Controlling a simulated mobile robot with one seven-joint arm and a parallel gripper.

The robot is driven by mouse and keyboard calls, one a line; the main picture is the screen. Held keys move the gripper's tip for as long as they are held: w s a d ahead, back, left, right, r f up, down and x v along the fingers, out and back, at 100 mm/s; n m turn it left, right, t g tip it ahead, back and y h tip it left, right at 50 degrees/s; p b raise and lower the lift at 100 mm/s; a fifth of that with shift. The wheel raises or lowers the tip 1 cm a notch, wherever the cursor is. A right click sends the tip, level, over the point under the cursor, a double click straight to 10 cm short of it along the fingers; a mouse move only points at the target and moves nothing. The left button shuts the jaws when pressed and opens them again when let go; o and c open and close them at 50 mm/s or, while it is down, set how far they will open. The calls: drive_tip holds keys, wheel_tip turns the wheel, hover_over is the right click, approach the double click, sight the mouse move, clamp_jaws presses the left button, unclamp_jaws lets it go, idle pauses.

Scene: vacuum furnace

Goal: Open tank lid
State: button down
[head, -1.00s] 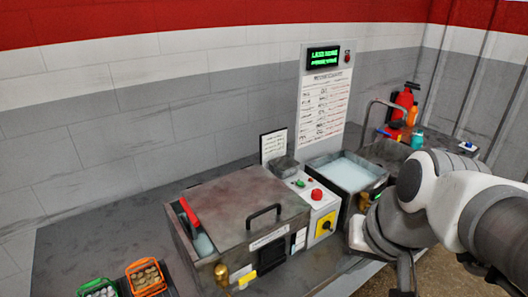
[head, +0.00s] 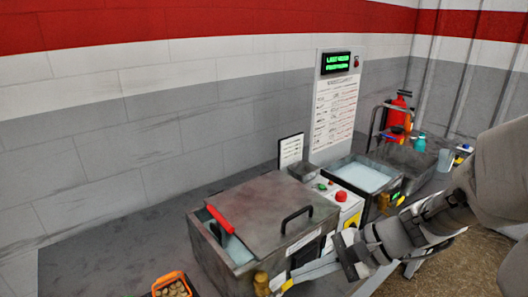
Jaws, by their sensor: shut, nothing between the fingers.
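The tank (head: 228,262) is a grey metal box at the lower middle of the head view. Its flat, brownish-grey lid (head: 262,203) lies over most of the top, with a black bar handle (head: 297,216) near its right front edge. A strip at the tank's left end is uncovered, showing pale liquid and a red-handled item (head: 220,219). My gripper (head: 288,283) is shut and empty, low in front of the tank's front wall. It is below the lid handle and apart from it. My gripper and wrist hide part of the tank's front.
A control box (head: 347,205) with a red button stands right of the tank. Beyond it are a second, open bath (head: 362,178) and a sink (head: 405,157). An orange tray (head: 172,284) of round pieces sits at front left. The left bench top is clear.

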drive_tip(key=w+f+m+t+y+b, duration=0.1)
drive_tip(key=w+f+m+t+y, duration=0.15)
drive_tip(key=w+m, duration=0.2)
drive_tip(key=m+t+h+b, duration=0.1)
drive_tip(key=m+t+b, duration=0.2)
drive_tip(key=m+t, duration=0.8)
approach(310, 227)
wheel_tip(310, 227, up, 2)
drive_tip(key=shift+m+g, duration=0.35)
drive_tip(key=p+x, duration=0.1)
drive_tip(key=x, duration=0.9)
drive_tip(key=shift+w+d, duration=0.1)
drive_tip(key=shift+d, duration=0.05)
